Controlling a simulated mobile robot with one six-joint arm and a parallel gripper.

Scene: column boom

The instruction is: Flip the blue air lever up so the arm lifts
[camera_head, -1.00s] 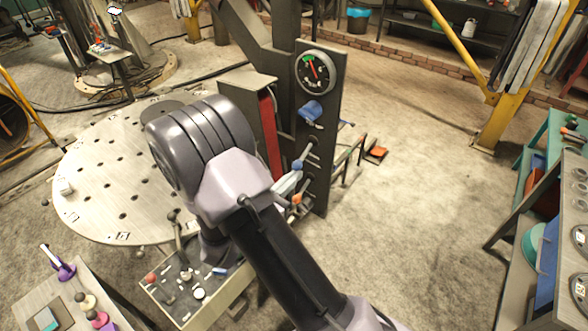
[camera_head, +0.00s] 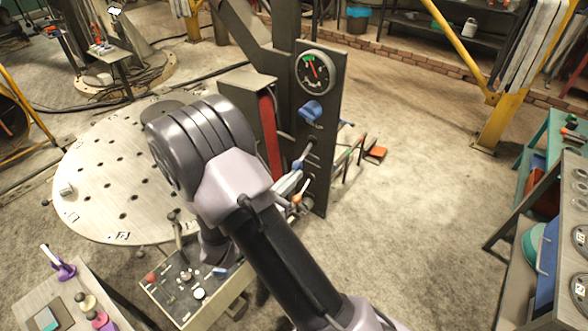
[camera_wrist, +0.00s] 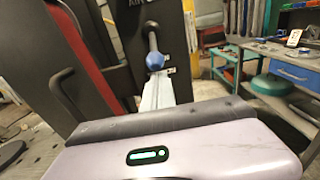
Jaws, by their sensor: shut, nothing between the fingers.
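The blue air lever (camera_head: 299,164) is on the dark upright panel, below the gauge. Its stem slopes down from the pivot to the blue ball knob. In the wrist view the blue knob (camera_wrist: 155,61) hangs at the lower end of its grey stem, under partly hidden "AIR" lettering. My gripper (camera_wrist: 157,83) is shut and empty, with its pale fingers just below the knob. I cannot tell whether they touch it. In the head view my gripper (camera_head: 287,181) is small and partly hidden by my arm, low beside the lever.
An orange-knobbed lever (camera_head: 297,198) is just below the blue one. A gauge (camera_head: 315,72) and a blue regulator knob (camera_head: 311,110) are above on the panel. A round perforated table (camera_head: 100,190) is left, a control box (camera_head: 190,285) below. Floor right of the panel is open.

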